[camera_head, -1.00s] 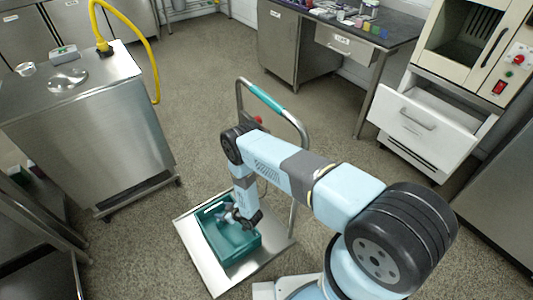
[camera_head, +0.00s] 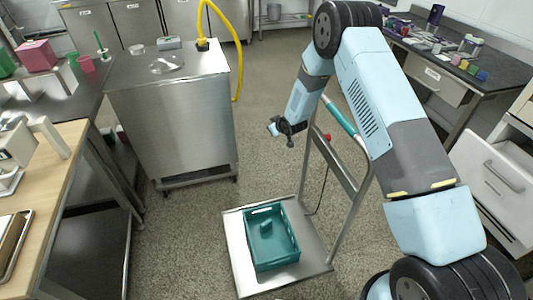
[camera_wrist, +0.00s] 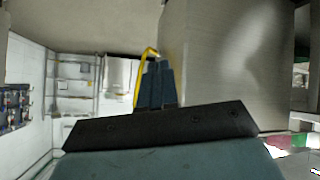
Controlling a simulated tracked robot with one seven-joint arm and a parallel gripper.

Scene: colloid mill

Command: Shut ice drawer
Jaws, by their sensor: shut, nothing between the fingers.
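The ice drawer (camera_head: 492,183) is a white drawer front with a grey bar handle, at the right edge of the head view below the beige machine. It stands pulled out, and its right part is cut off by the frame. My gripper (camera_head: 273,127) is in mid-air left of the trolley handle, far from the drawer. Its dark fingers (camera_wrist: 157,85) are together and empty in the wrist view, where the drawer does not show.
A teal crate (camera_head: 248,254) with a small teal item inside sits on a flat trolley (camera_head: 242,283) with an upright handle (camera_head: 340,118). A steel cabinet (camera_head: 180,125) with a yellow hose (camera_head: 237,70) stands at left. A dark worktop with small items is at upper right.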

